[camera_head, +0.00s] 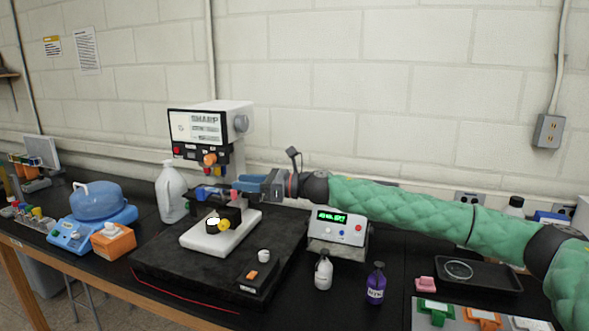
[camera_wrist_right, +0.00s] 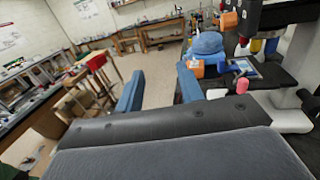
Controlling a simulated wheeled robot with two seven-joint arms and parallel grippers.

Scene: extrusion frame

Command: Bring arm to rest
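My right arm, in a green quilted sleeve (camera_head: 400,204), reaches in from the right of the head view across the bench. Its gripper (camera_head: 235,187) has blue fingers and is beside the white SHARP-labelled machine (camera_head: 240,122), above the white plate (camera_head: 205,238). In the right wrist view the two blue fingers (camera_wrist_right: 158,82) stand apart with nothing between them. My left gripper is in neither view.
A digital readout box (camera_head: 340,228) stands below the arm, with a small white bottle (camera_head: 323,273) and a purple bottle (camera_head: 375,285) in front. A clear jug (camera_head: 171,193) stands left of the machine. A black tray (camera_head: 478,275) lies at right.

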